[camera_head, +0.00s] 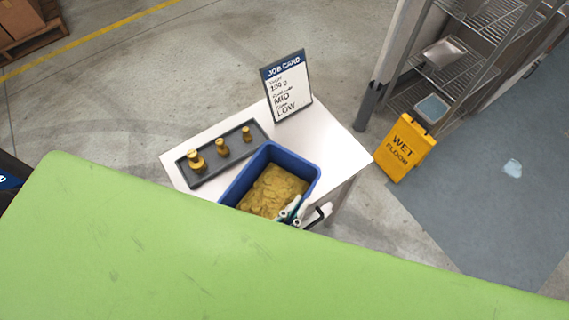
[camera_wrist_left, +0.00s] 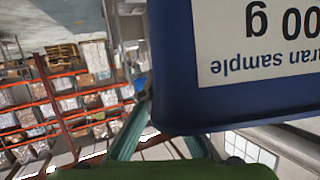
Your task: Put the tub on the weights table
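The blue tub (camera_head: 231,190), filled with yellowish flakes, is over the front part of the white weights table (camera_head: 335,150), beside the weight tray. I cannot tell whether its base touches the tabletop. My left gripper (camera_head: 290,213) is at the tub's near right corner, with its teal-and-white fingers at the rim. In the left wrist view, the tub (camera_wrist_left: 170,60) shows a white label, upside down, and the teal fingers (camera_wrist_left: 160,125) close at its rim; one fingertip is partly hidden by the tub. My right gripper is not in view.
A dark tray (camera_head: 188,181) with 3 brass weights lies left of the tub. A job card (camera_head: 287,84) stands at the table's back. A yellow wet floor sign (camera_head: 405,147) and a wire shelf (camera_head: 470,60) stand right. A green surface, possibly mine, fills the foreground.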

